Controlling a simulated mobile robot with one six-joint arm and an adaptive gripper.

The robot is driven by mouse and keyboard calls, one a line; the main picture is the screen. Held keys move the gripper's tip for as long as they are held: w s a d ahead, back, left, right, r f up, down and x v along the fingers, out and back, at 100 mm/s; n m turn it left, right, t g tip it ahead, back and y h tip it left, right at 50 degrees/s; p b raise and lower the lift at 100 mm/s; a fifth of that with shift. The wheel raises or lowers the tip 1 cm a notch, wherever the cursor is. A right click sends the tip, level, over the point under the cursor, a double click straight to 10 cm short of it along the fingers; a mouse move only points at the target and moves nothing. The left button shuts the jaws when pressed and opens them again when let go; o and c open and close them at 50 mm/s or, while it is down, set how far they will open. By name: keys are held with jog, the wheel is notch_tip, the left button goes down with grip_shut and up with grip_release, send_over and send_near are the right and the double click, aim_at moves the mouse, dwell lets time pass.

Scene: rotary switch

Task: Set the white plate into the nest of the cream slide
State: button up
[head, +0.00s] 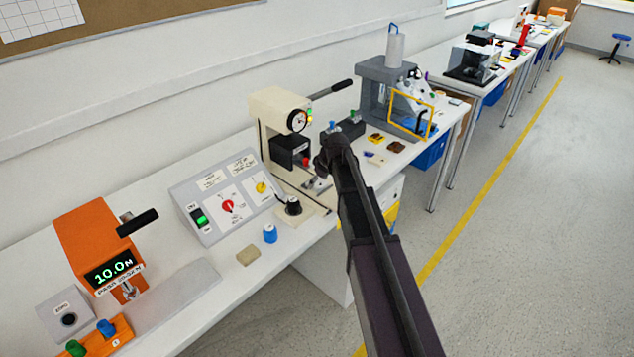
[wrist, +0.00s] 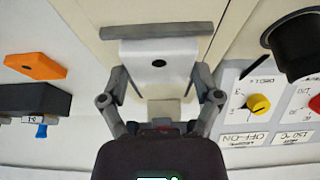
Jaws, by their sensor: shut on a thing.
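My gripper (wrist: 160,82) is shut on the white plate (wrist: 158,76), with one finger at each side edge. The plate has a dark round hole and lies over the cream slide (wrist: 85,18) in the wrist view. A grey bar (wrist: 156,30) runs along the plate's far edge. I cannot tell whether the plate is seated in the nest or still above it. In the head view my gripper (head: 320,178) is low in front of the cream press (head: 282,107); my arm hides much of the slide there.
The control panel (head: 222,197) with red and yellow knobs stands left of the press, and a black knob (head: 293,205) sits close by the slide. A blue knob (head: 270,233) and a tan block (head: 248,256) lie in front. A grey machine (head: 385,82) stands to the right.

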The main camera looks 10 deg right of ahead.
aim_at(317, 182)
jog(key=shift+f, duration=0.25)
jog(key=o, duration=0.9)
jog(key=shift+r, duration=0.1)
jog(key=shift+r, duration=0.15)
jog(key=p+v, duration=0.3)
jog(key=shift+r+p, duration=0.3)
jog(key=shift+r, duration=0.1)
jog(key=p+v, duration=0.7)
jog(key=v, duration=0.1)
jog(key=shift+s+r+p, duration=0.1)
jog(key=shift+p, duration=0.2)
jog(key=shift+s, duration=0.1)
